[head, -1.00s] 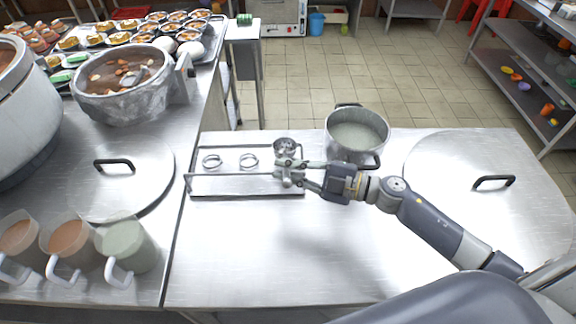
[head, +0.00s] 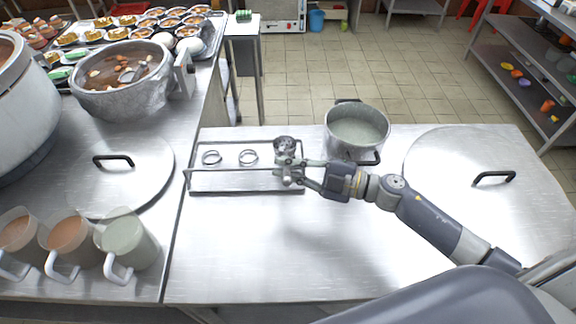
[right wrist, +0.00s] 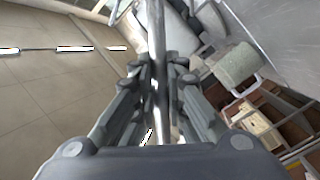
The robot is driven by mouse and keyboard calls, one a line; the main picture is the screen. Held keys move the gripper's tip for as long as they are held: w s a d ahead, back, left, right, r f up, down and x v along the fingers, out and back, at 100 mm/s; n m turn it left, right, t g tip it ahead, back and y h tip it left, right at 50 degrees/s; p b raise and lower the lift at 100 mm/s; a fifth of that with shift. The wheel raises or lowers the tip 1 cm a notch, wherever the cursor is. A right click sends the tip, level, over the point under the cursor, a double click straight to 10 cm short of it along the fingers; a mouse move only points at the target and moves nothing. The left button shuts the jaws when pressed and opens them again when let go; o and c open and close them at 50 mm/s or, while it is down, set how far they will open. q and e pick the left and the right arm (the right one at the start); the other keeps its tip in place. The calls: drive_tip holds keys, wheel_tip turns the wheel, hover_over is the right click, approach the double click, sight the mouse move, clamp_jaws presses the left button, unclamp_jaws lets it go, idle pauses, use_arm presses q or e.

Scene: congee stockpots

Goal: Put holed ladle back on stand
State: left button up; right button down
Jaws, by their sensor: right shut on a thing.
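My right gripper (head: 290,172) is over the right end of the metal stand (head: 225,183). It is shut on the holed ladle (head: 285,144), whose round metal head shows just beyond the fingers in the head view. In the right wrist view, the fingers close around the ladle's thin metal handle (right wrist: 156,40). The stand is a flat base with a raised bar and two empty-looking rings, one at the left and one in the middle. The gripper hides the stand's right end, so I cannot tell whether the ladle touches it. My left gripper is not in view.
A pot (head: 357,130) stands close to the right of the gripper. A large lid (head: 450,170) lies at the right, another (head: 115,180) at the left. Several handled cups (head: 128,240) stand at front left. The front middle of the table is clear.

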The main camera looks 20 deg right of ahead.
drive_tip(key=shift+f, duration=0.3)
drive_tip(key=c, duration=1.6)
unclamp_jaws()
drive_tip(key=shift+o, duration=0.2)
drive_tip(key=shift+s, duration=0.1)
drive_tip(key=v, duration=1.2)
drive_tip(key=shift+f, duration=0.15)
